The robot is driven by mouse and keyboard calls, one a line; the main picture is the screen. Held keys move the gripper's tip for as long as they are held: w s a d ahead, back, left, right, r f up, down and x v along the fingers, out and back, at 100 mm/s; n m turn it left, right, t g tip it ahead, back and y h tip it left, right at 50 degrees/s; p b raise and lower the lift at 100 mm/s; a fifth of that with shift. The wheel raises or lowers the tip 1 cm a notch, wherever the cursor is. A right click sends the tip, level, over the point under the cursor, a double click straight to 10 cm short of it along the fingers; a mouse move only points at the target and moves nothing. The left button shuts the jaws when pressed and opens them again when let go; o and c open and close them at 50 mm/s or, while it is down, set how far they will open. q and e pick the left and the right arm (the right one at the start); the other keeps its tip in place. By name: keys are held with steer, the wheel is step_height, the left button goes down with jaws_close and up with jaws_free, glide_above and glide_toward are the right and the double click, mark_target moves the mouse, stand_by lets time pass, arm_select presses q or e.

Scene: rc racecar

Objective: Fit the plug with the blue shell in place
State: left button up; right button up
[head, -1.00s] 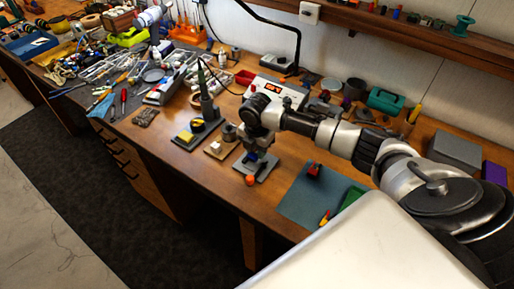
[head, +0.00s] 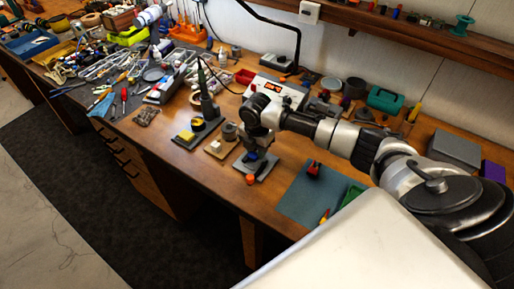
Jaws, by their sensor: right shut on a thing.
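My right gripper (head: 256,150) points down over a small grey stand (head: 262,172) near the front edge of the bench. It is shut on the plug with the blue shell (head: 252,157), of which only a small dark blue patch shows under the fingers. The plug is low over the stand. I cannot tell whether it touches or sits in anything there, because the gripper hides the contact. A round orange piece (head: 250,180) is at the stand's front edge. My left gripper is not in view.
Left of the stand are a wooden block with a white piece (head: 214,147) and a dark holder with a yellow pad (head: 186,135). A blue-grey mat (head: 300,201) with a red item (head: 314,168) lies to the right. A device with a red display (head: 273,88) stands behind.

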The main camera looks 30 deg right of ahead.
steer(key=shift+f, duration=0.3)
steer(key=o, duration=1.4)
steer(key=shift+c, duration=0.2)
steer(key=shift+a+r+p, duration=0.1)
steer(key=shift+r+p, duration=4.35)
steer(key=shift+r, duration=0.05)
steer(key=shift+s, duration=0.1)
